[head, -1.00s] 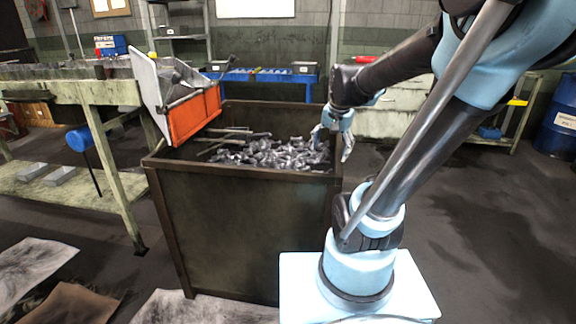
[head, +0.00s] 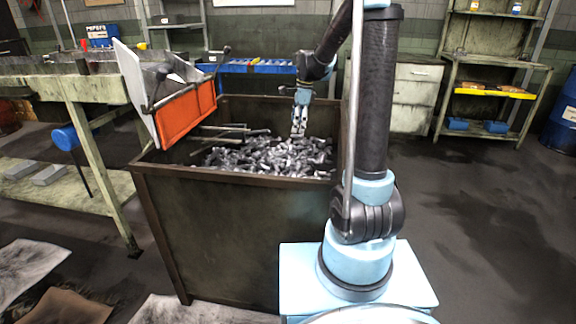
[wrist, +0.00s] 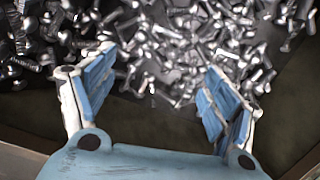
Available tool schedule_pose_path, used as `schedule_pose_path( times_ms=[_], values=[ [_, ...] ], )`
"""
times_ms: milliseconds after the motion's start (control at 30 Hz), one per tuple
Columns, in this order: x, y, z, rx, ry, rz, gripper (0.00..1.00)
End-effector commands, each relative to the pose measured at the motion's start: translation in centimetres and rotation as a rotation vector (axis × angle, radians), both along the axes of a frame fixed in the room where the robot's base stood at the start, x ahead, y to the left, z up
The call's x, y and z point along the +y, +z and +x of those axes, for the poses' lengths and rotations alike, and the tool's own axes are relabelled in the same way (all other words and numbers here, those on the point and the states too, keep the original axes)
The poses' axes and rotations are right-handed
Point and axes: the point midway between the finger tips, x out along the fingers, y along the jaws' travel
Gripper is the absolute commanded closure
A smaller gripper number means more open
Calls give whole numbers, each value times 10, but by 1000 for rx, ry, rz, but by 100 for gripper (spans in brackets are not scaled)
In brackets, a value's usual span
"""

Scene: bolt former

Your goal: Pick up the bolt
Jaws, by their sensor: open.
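Many silvery bolts (head: 262,158) lie in a loose heap inside a dark metal bin (head: 225,232). The heap also shows in the wrist view (wrist: 165,45). Which single bolt the task means cannot be told. My gripper (head: 298,134) points down over the back right part of the heap in the head view. In the wrist view my gripper (wrist: 152,88) has its two blue-padded fingers spread apart. Nothing is held between them. Bolts show beyond and between the fingertips. Whether the tips touch any bolt cannot be told.
The bin's walls rise around the heap, and its rim (head: 250,182) is close to my arm. An orange-fronted chute (head: 187,118) overhangs the bin's left side. Long rods (head: 225,133) lie near it. A worktable (head: 88,90) stands at left.

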Motion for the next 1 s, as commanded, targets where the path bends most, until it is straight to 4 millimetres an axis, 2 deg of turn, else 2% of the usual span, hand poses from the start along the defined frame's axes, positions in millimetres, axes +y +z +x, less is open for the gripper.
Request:
schedule_pose_path(
  times_ms=[100, 367, 800, 1000],
  values=[
    [8, -9, 13, 23, -62, 6, 20],
    [14, -26, 21, 40, -106, 9, 20],
    [25, -97, 21, 38, -103, 9, 20],
    [28, -124, 21, 38, -104, 9, 20]
  ],
)
